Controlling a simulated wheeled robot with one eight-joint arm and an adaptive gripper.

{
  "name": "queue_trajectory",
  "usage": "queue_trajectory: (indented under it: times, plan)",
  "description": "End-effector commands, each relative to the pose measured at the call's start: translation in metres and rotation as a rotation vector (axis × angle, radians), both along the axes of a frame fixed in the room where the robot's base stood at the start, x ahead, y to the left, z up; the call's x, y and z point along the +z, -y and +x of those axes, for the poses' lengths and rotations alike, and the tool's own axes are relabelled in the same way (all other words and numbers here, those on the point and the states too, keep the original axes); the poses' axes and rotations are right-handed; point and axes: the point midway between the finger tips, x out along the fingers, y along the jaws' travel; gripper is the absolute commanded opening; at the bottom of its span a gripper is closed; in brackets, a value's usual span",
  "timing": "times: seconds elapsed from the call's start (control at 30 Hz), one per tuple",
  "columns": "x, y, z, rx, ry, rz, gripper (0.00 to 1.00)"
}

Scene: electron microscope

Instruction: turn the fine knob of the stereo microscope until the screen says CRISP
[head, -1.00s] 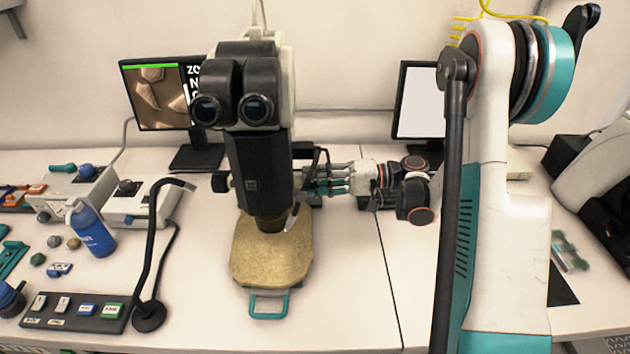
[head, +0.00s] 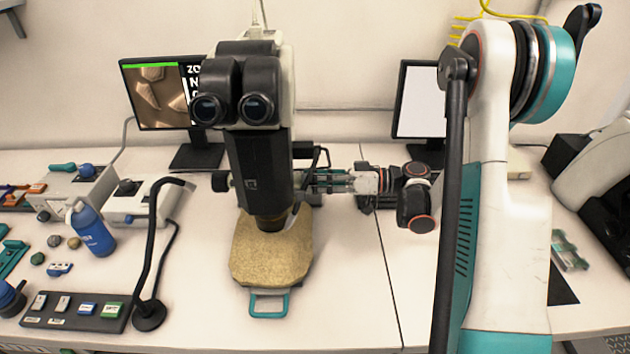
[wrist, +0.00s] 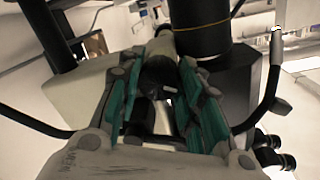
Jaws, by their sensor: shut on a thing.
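The stereo microscope (head: 258,175) stands at the middle of the bench, its black body above a tan stage (head: 270,262). My gripper (head: 318,181) reaches in from the right at the knob side of the microscope. In the wrist view, the teal-padded fingers of my gripper (wrist: 162,85) are closed around a dark round knob (wrist: 158,72). The head view hides most of this knob behind the fingers. The screen (head: 155,95) at the back left shows brown angular shapes and a green bar. Its text is partly covered by the microscope, so I cannot read the whole wording.
A gooseneck lamp (head: 150,316), a blue bottle (head: 93,232) and a labelled slide tray (head: 75,311) stand on the left. A second monitor (head: 416,100) is behind my arm.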

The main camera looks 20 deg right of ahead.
Motion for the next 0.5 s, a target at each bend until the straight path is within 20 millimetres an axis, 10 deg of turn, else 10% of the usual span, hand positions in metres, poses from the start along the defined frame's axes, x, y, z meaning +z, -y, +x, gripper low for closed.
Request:
queue_trajectory:
  times: [0.5]
  plan:
    - [-0.0041, -0.0003, -0.0013, 0.004, 0.301, -0.106, 0.1]
